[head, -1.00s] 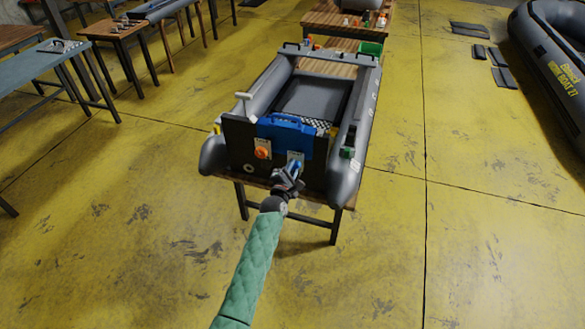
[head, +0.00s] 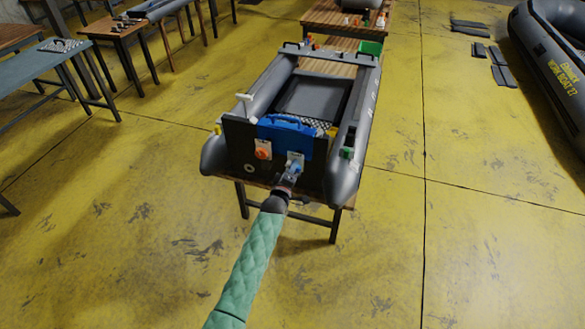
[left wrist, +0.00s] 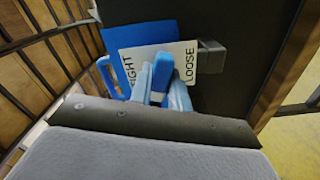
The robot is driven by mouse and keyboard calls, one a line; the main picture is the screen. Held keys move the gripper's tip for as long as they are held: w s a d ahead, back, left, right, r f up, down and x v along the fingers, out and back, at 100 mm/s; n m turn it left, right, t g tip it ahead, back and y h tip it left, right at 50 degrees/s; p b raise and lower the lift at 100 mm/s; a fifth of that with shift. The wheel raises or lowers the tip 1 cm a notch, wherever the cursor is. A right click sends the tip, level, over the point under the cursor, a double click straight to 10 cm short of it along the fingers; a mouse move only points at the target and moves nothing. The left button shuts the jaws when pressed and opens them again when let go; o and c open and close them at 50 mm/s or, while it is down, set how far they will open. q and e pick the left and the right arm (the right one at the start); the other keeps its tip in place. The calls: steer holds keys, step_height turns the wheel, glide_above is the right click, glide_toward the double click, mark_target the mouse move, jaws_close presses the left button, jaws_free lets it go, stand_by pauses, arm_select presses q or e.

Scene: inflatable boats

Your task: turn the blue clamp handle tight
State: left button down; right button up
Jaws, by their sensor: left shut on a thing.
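The blue clamp handle (head: 296,167) is on the dark transom board (head: 238,140) of a grey inflatable boat, in front of a white label plate. My left gripper (head: 291,174) reaches it from the front and is shut on it. In the left wrist view the blue handle (left wrist: 162,72) stands between the two fingers of my left gripper (left wrist: 160,88). The label plate (left wrist: 190,50) behind it reads LOOSE on the right; the word on the left is partly hidden and ends in "IGHT". My right gripper is not in view.
An orange knob (head: 263,150) sits left of the handle on the same board. A blue clamp body (head: 285,130) lies over the board's top. The boat rests on a wooden table (head: 328,220). The yellow floor (head: 400,260) is clear around it.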

arm_select(q)
steer(key=m, duration=0.4)
steer(key=shift+f+m, duration=0.1)
steer(key=shift+m, duration=0.3)
steer(key=m, duration=0.6)
steer(key=c, duration=0.9)
jaws_free()
steer(key=shift+s+p, duration=0.15)
steer(key=shift+p, duration=0.2)
